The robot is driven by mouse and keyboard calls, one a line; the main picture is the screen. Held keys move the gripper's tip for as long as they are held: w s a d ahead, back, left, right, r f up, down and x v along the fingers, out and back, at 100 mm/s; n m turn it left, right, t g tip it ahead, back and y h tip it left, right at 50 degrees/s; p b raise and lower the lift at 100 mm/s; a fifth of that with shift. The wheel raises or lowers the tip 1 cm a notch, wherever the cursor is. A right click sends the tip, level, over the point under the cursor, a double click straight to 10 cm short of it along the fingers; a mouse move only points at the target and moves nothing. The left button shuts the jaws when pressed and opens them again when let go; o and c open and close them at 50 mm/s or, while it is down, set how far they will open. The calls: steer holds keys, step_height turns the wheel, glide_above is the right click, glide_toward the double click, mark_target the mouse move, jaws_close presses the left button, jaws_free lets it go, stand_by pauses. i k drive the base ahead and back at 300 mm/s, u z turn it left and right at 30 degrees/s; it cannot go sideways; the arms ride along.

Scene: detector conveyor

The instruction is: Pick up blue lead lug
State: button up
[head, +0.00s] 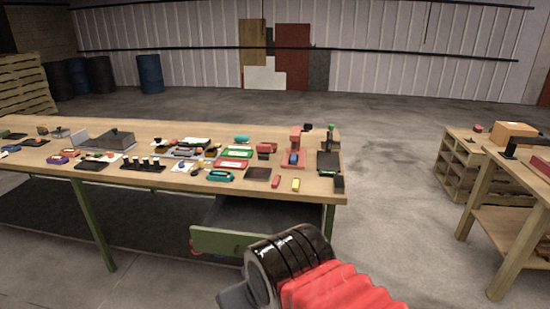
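I cannot single out the blue lead lug with certainty among the small parts on the workbench (130,128). A small blue piece (293,159) shows in a red fixture (295,145) near the bench's right end. Other small blue parts (12,149) lie at the far left. My gripper (234,296) is at the bottom centre, in front of the bench and apart from it. Only part of its dark end shows beside my black wrist and red sleeve. Its fingertips are not clear, and I see nothing held.
An open drawer with a green front (230,242) juts out below the bench's right part. A wooden table (525,170) with a cardboard box (507,134) stands at the right. Blue barrels (150,74) stand far back left. The floor between bench and table is clear.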

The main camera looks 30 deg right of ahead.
mark_target(293, 160)
steer(key=u, duration=0.3)
steer(key=i, duration=2)
steer(key=z, duration=0.6)
